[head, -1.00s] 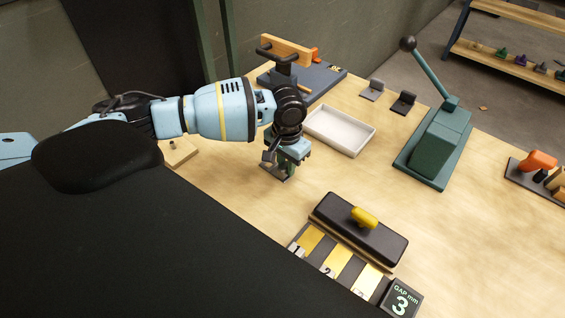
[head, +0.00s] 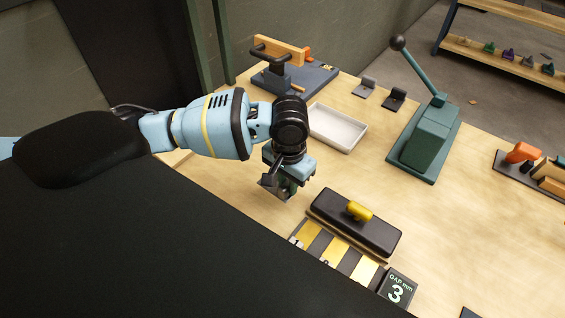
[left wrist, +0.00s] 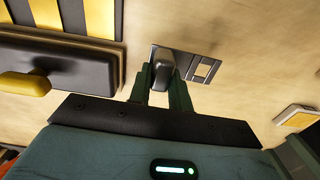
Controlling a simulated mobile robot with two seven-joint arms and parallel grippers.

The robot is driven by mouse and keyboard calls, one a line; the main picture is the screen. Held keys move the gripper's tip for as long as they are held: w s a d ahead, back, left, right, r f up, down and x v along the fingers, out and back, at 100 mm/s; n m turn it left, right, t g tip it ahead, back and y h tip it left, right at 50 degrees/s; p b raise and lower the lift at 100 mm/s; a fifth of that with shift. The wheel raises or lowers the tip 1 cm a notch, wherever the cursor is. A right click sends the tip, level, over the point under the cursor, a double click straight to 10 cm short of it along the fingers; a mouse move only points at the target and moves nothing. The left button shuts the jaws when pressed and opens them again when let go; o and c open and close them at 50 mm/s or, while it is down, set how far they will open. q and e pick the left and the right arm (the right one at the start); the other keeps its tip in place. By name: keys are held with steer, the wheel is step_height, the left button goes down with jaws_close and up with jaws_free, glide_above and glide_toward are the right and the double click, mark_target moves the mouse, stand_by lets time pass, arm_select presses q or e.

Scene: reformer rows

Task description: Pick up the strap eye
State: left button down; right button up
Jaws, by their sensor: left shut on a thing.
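The strap eye (left wrist: 203,69) is a dark grey metal plate with a square opening and a raised rounded part. In the left wrist view the raised part is between the green fingers of my left gripper (left wrist: 161,84), which is shut on it. In the head view my left gripper (head: 285,189) points down over the wood bench, left of the black block, and partly hides the strap eye (head: 269,185). I cannot tell whether the plate touches the bench. My right gripper is not in view.
A black block (head: 340,223) with a yellow knob stands close to the right, behind a yellow-striped gauge strip (head: 337,253). A white tray (head: 338,143) lies behind the gripper. A green lever press (head: 426,140) stands further right. The bench between is clear.

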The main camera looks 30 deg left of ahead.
arm_select(q)
steer(key=s+d, duration=0.3)
steer(key=s, duration=0.1)
steer(key=shift+d+r, duration=0.2)
steer(key=shift+r, duration=0.1)
steer(key=shift+s+d, duration=0.2)
steer(key=shift+s, duration=0.1)
